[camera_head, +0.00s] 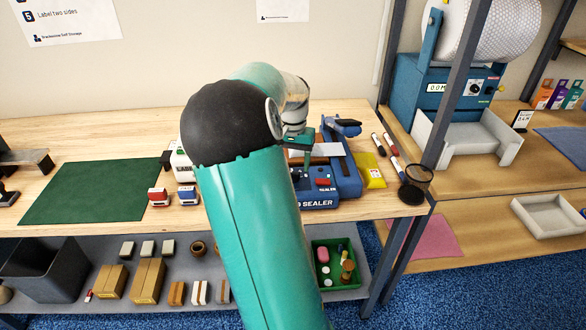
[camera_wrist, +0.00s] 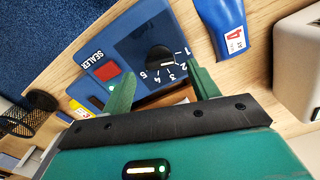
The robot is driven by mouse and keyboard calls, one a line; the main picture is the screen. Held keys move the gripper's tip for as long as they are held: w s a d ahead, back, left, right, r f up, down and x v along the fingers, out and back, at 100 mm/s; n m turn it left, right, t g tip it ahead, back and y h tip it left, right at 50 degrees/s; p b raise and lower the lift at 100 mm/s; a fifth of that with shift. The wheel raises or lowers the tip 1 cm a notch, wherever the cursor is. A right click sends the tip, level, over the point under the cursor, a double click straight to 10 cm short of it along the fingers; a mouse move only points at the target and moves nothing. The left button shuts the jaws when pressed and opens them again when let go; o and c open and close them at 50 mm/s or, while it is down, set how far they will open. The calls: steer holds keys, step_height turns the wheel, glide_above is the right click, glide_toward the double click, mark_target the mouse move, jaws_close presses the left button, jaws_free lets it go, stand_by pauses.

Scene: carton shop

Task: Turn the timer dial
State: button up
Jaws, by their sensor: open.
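The timer dial (camera_wrist: 160,58) is a black round knob on the blue sealer (camera_wrist: 125,45), with white numbers around it. Its exact setting is too small to read. A red switch (camera_wrist: 107,71) sits beside it. My gripper (camera_wrist: 161,80) is open and empty, its two green fingers apart on either side of the line to the dial; I cannot tell whether they touch it. In the head view the sealer (camera_head: 348,183) stands on the bench. My gripper (camera_head: 299,150) is over its left part, and my arm hides some of it. The dial is not clear there.
Red and blue stamps (camera_head: 158,197) and a partly hidden white device (camera_head: 180,162) stand left of my arm. Markers (camera_head: 384,145), a yellow pad (camera_head: 371,171) and a black mesh cup (camera_head: 416,182) lie right of the sealer. A green mat (camera_head: 90,190) lies far left.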

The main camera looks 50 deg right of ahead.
mark_target(293, 175)
steer(key=shift+f, duration=1.45)
steer(key=c, duration=1)
steer(key=shift+m, duration=3.5)
